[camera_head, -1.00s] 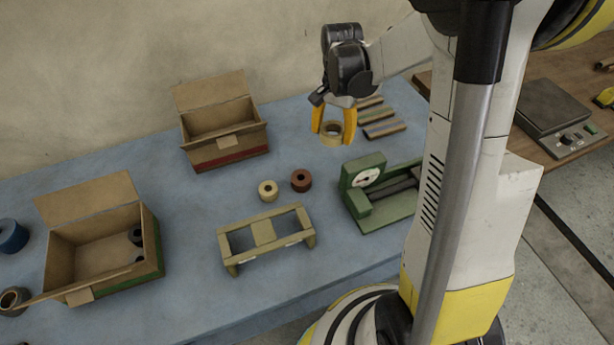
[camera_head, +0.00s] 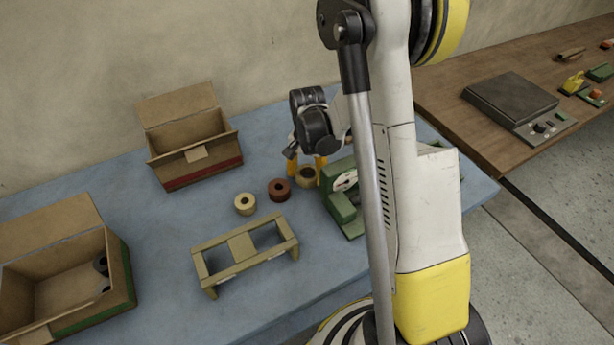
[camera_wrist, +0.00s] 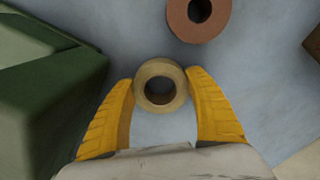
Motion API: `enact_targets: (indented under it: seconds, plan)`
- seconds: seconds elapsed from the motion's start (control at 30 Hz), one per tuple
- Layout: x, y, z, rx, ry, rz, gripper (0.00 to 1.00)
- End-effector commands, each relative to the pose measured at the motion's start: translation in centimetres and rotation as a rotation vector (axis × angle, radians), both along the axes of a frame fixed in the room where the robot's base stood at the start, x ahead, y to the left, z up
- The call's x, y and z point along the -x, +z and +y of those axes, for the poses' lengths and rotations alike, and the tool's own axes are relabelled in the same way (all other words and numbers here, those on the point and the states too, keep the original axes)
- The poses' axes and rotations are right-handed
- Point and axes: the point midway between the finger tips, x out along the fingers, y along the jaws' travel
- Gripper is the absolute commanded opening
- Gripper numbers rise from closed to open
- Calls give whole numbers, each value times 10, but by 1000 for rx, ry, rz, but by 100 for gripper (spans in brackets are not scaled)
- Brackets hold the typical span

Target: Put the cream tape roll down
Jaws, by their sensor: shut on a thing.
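The cream tape roll (camera_wrist: 148,74) is between the yellow fingers of my gripper (camera_wrist: 161,95) in the wrist view, its hole facing the camera. In the head view my gripper (camera_head: 306,173) is low over the blue table, shut on the cream tape roll (camera_head: 306,182). The roll looks at or very near the table surface; whether it touches I cannot tell. A reddish-brown roll (camera_head: 279,190) lies just left of it, apart from it, and also shows at the top of the wrist view (camera_wrist: 199,14). Another cream roll (camera_head: 245,204) lies farther left.
A green device (camera_head: 343,207) stands close to the right of my gripper and fills the left of the wrist view (camera_wrist: 45,95). A tan wooden frame (camera_head: 242,246) stands in front of the rolls. Open cardboard boxes (camera_head: 200,166) (camera_head: 118,270) stand at left. Blue table (camera_head: 160,220) is bare between them.

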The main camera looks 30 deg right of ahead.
Motion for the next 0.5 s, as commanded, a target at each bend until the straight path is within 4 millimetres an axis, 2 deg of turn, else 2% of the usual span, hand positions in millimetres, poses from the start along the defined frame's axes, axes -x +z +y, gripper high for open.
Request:
enact_targets:
  seconds: [0.2,0.23,0.3,0.5]
  plan:
    - [0,-3,0,0,0,0,32]
    - [0,-3,0,0,0,0,65]
    - [0,-2,0,0,0,0,85]
    - [0,-2,0,0,0,0,85]
